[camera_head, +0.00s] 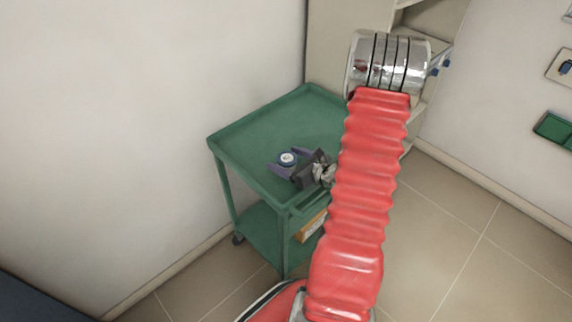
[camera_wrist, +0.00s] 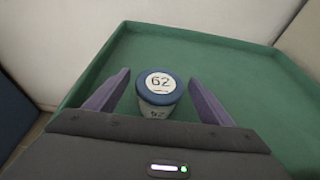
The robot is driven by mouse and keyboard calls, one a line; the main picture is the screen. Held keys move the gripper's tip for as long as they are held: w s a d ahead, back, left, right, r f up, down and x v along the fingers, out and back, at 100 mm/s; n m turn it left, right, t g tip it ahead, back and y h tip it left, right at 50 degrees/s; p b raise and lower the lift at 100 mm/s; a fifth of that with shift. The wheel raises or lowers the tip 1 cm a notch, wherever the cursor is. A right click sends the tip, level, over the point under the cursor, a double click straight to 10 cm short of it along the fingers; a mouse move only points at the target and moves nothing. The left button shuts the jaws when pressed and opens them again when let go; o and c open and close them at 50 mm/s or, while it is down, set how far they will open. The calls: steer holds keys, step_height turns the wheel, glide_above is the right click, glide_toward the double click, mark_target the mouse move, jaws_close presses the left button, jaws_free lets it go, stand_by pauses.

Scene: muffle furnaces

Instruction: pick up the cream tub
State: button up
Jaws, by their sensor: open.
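The cream tub (camera_wrist: 157,92) is a small white tub with a blue-rimmed lid marked 62. It stands upright on the top of the green cart (camera_wrist: 225,60). In the head view the tub (camera_head: 287,158) shows between the fingers of my gripper (camera_head: 281,161). In the wrist view my gripper (camera_wrist: 158,90) is open, with one dark finger on each side of the tub and a gap on both sides. The lower part of the tub is partly hidden by the gripper body.
The green cart (camera_head: 262,125) has a raised rim and stands close to the pale wall (camera_head: 150,110). A box (camera_head: 311,226) sits on its lower shelf. The cart top behind and around the tub is clear. A shelf unit (camera_head: 335,50) stands behind.

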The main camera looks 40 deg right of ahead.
mark_target(287, 158)
steer(key=shift+c, duration=0.6)
steer(key=c, duration=1.1)
steer(key=shift+r, duration=5)
